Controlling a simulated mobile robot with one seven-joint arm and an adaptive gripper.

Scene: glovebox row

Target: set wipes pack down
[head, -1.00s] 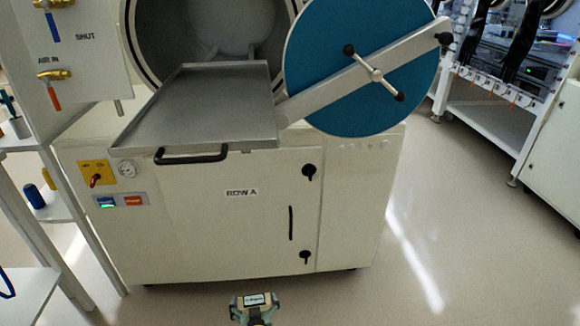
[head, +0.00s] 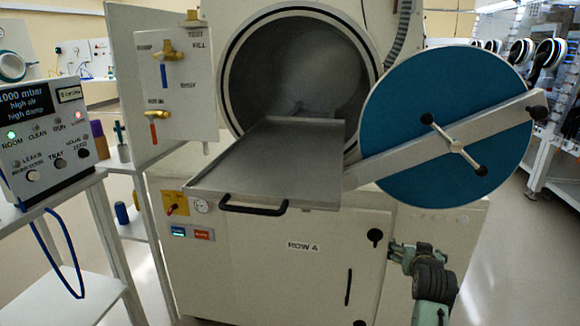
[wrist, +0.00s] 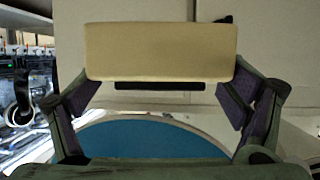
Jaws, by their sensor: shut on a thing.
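In the wrist view my gripper (wrist: 160,88) is shut on the wipes pack (wrist: 160,50), a cream block held crosswise between the two fingers. A dark strip shows just below the pack. In the head view my gripper (head: 402,252) is at the lower right, in front of the cabinet and below the blue round door. The pack cannot be made out there. The metal tray (head: 262,165) sticks out of the round chamber opening, left of and above my gripper in the picture. It looks bare.
The blue door (head: 440,100) stands swung open at the right, with its bar and handle (head: 455,145) jutting out. A black tray handle (head: 253,209) is at the tray's front. A control box (head: 45,140) stands on a white shelf at left.

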